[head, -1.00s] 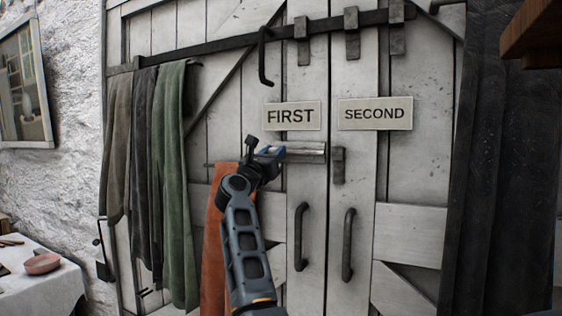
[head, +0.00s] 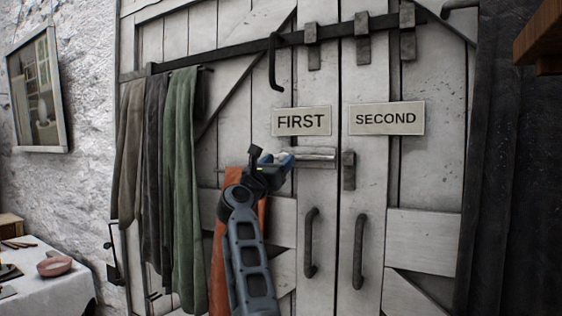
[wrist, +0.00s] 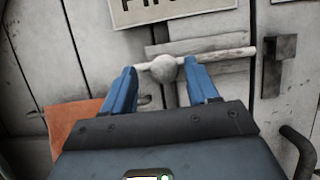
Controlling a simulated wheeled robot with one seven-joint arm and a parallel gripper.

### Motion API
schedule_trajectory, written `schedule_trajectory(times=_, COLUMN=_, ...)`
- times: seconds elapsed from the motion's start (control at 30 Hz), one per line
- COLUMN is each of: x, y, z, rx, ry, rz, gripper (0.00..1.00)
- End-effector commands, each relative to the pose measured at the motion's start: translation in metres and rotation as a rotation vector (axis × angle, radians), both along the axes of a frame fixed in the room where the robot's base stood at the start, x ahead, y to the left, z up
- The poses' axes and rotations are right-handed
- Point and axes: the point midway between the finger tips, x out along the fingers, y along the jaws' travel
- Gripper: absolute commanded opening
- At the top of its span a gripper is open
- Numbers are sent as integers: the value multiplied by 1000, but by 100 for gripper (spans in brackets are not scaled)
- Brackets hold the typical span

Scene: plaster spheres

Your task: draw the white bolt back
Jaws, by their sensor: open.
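The white bolt (head: 318,154) lies level on the left door (head: 310,193), below the FIRST sign (head: 301,121). In the wrist view it is a pale rod (wrist: 222,55) with a round knob (wrist: 165,69). Its right end stops close to the dark keeper (head: 349,171) on the right door, with a narrow gap showing in the wrist view. My gripper (head: 287,161) is open at the knob. In the wrist view its blue fingers (wrist: 164,76) stand on either side of the knob, apparently apart from it. My gripper hides the knob in the head view.
Dark pull handles (head: 311,243) stick out below the bolt. An orange cloth (head: 232,185) hangs behind my arm, and green and grey cloths (head: 184,190) hang further left. A hook (head: 273,62) hangs above. A SECOND sign (head: 387,118) is on the right.

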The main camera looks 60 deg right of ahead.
Motion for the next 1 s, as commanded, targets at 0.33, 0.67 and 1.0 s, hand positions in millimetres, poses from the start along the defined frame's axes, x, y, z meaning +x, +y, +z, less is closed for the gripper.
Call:
schedule_trajectory(times=0.33, x=-3, y=46, z=-20, rx=0, ry=0, rz=2, gripper=59)
schedule_trajectory(times=0.67, x=-3, y=50, z=-21, rx=0, ry=-1, rz=1, gripper=59)
schedule_trajectory(times=1.0, x=-3, y=50, z=-21, rx=-1, ry=0, rz=1, gripper=59)
